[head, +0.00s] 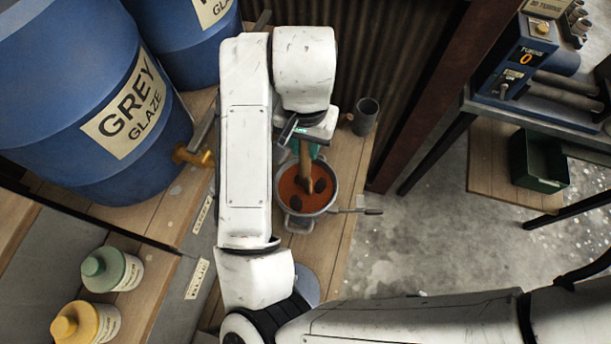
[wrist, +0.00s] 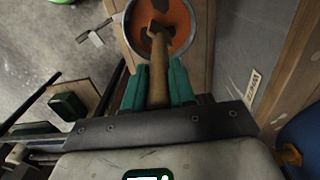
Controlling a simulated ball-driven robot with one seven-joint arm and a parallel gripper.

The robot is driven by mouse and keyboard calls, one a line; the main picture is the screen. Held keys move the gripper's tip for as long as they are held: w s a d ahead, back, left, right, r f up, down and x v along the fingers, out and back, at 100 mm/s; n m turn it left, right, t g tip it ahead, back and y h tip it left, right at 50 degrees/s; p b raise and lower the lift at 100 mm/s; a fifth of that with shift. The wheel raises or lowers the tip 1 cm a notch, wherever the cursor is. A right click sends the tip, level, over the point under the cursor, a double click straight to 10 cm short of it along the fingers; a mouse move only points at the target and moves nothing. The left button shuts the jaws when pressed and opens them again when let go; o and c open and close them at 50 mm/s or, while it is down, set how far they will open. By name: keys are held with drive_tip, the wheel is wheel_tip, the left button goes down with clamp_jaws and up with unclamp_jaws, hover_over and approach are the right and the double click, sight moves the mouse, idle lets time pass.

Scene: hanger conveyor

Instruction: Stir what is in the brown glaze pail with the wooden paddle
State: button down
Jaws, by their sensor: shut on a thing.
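The glaze pail (head: 288,205) is a grey metal pail on the wooden bench, holding orange-brown liquid with darker patches. It also shows at the top of the wrist view (wrist: 128,31). My gripper (head: 306,150) is above the pail's far side, its green fingers shut on the wooden paddle (head: 306,166). In the wrist view the paddle (wrist: 158,75) runs from between the fingers (wrist: 158,88) into the pail. Its lower end reaches the liquid; how deep it goes is hidden. My arm covers part of the bench left of the pail.
A dark grey cup (head: 365,117) stands on the bench behind the pail. A thin handled tool (head: 357,211) sticks out right of the pail. Blue grey-glaze barrels (head: 75,95) with a brass tap (head: 193,157) stand left. Open floor (head: 435,225) lies right.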

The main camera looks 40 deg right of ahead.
drive_tip(key=shift+r, duration=3.45)
drive_tip(key=shift+r, duration=1.95)
